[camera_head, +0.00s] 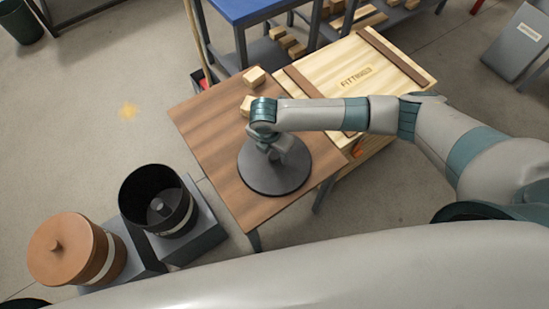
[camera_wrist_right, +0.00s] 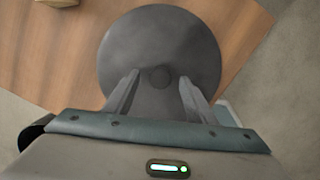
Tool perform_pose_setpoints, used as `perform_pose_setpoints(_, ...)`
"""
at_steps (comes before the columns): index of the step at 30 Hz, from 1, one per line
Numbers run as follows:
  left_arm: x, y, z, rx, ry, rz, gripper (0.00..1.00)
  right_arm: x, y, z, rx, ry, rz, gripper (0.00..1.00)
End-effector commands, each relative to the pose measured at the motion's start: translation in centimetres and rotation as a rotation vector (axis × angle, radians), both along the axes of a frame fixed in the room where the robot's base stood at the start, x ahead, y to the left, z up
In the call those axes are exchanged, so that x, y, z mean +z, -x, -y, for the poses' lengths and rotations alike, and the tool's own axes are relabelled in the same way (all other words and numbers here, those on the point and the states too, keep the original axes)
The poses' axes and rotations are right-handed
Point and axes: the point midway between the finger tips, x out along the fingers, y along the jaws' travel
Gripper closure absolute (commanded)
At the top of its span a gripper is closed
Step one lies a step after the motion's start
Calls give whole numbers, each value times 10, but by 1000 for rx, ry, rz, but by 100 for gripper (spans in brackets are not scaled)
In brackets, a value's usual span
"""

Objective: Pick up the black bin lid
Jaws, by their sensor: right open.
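The black bin lid (camera_head: 262,179) is a dark grey disc lying flat on a brown wooden table. In the right wrist view the lid (camera_wrist_right: 160,35) shows nearly whole, with a small round knob (camera_wrist_right: 159,77) at its middle. My right gripper (camera_head: 270,154) is above the lid and hides its knob in the head view. In the right wrist view my right gripper (camera_wrist_right: 157,82) is open, with one finger on each side of the knob. I cannot tell how far above the lid the fingertips are. My left gripper is not in view.
The open black bin (camera_head: 158,198) stands on a grey base left of the table (camera_head: 207,133). A copper bin with its lid on (camera_head: 72,249) is beside it. Wooden blocks (camera_head: 254,77) lie on the table's far side, and a wooden crate (camera_head: 335,80) stands behind.

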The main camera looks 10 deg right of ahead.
Motion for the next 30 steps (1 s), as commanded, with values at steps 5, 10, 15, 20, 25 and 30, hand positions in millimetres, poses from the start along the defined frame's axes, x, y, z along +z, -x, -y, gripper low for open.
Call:
perform_pose_setpoints(5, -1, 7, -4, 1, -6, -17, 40, -9, -1, 1, 0, 0, 0, 49)
perform_pose_setpoints(10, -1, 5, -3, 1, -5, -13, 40, -9, -1, 1, 0, -1, 1, 49)
perform_pose_setpoints(15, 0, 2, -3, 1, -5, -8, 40, -9, -1, 1, 0, -1, 1, 49)
perform_pose_setpoints(20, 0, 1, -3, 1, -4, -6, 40, -9, -1, 1, 0, -1, 1, 68)
perform_pose_setpoints(25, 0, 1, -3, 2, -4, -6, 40, -8, -1, 1, 0, -1, 1, 100)
perform_pose_setpoints(30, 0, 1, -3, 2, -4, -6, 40, -8, -1, 1, 0, -1, 1, 100)
